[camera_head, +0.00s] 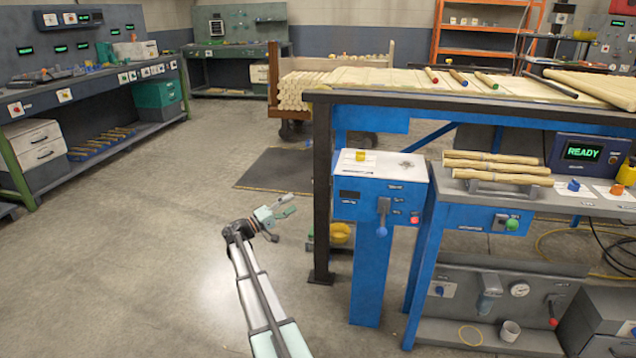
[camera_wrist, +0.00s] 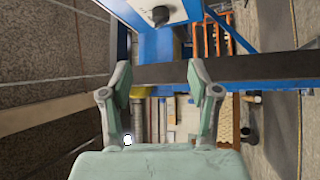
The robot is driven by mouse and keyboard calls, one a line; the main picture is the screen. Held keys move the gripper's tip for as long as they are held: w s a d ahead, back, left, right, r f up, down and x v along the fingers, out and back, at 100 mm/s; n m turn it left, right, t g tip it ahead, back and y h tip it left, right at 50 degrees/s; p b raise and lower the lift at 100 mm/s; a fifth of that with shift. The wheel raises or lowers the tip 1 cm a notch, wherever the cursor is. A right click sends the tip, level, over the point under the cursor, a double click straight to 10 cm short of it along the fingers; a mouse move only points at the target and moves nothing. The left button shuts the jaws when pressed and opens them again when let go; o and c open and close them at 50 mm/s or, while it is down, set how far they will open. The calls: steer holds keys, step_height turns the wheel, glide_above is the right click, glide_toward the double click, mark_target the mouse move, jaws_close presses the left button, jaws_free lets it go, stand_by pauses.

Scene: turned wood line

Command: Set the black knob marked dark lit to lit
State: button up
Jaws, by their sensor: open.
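My gripper (camera_head: 284,206) is a pale green two-finger one, held in the air left of the blue control pedestal (camera_head: 368,270). In the wrist view its fingers (camera_wrist: 158,76) are apart with nothing between them. A dark knob-like part (camera_wrist: 160,15) sits on a white plate at the top of the wrist view, beyond the fingertips and not touched. I cannot read any dark or lit marking, so I cannot tell whether this is the named knob or how it is set.
The pedestal has a yellow part (camera_head: 361,156) on top and a blue-tipped lever (camera_head: 384,206) in front. A dark table leg (camera_head: 321,200) stands between my gripper and the pedestal. A blue bench with a READY display (camera_head: 583,151) is at right. The left floor is clear.

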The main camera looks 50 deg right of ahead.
mark_target(331, 181)
steer(key=b+x, duration=0.2)
steer(key=x, duration=1.5)
steer(key=shift+s+d, duration=0.15)
steer(key=shift+s, duration=0.05)
steer(key=c, duration=1.1)
